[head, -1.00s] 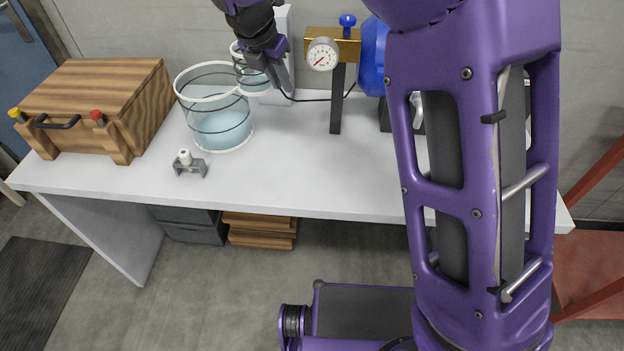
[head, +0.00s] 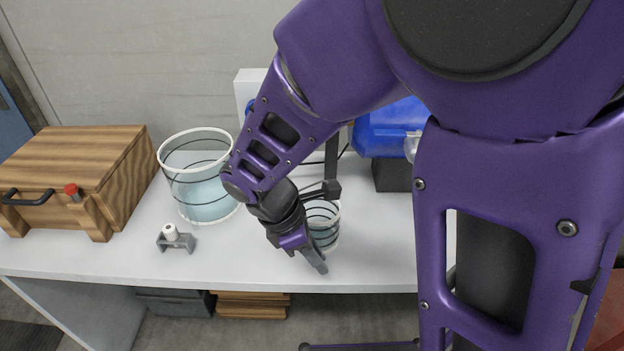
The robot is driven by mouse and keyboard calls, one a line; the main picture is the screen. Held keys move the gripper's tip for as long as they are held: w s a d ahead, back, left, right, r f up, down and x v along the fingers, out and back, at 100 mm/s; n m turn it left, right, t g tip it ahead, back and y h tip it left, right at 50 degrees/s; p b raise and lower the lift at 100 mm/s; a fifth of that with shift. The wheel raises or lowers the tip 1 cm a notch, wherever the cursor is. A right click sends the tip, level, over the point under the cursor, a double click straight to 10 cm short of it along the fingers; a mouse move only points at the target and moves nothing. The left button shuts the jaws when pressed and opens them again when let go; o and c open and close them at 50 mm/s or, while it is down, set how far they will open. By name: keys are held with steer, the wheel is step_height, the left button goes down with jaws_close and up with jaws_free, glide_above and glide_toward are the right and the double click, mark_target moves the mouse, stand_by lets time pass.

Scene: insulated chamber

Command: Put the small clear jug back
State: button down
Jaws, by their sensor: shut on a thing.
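The small clear jug (head: 325,226) has dark bands and a white rim. It is upright at the front middle of the white bench, at or just above the top; I cannot tell whether it touches. My gripper (head: 318,262) is at the jug's left front side, pointing down, and is shut on it. My wrist hides the jug's left part. A larger clear vessel (head: 200,186) with a white rim, dark bands and pale blue liquid stands to the left, apart from the jug.
A wooden box (head: 84,170) with a black handle stands at the far left. A small grey holder with a white knob (head: 174,238) sits at the bench (head: 230,262) front. A blue tank (head: 388,132) stands behind on the right. The bench between holder and gripper is clear.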

steer(key=shift+f+b, duration=0.65)
steer(key=shift+f, duration=2.05)
steer(key=shift+f, duration=0.2)
steer(key=c, duration=0.8)
jaws_free()
steer(key=shift+r, duration=0.1)
steer(key=shift+r, duration=0.2)
steer(key=p+v, duration=0.3)
steer(key=v, duration=0.9)
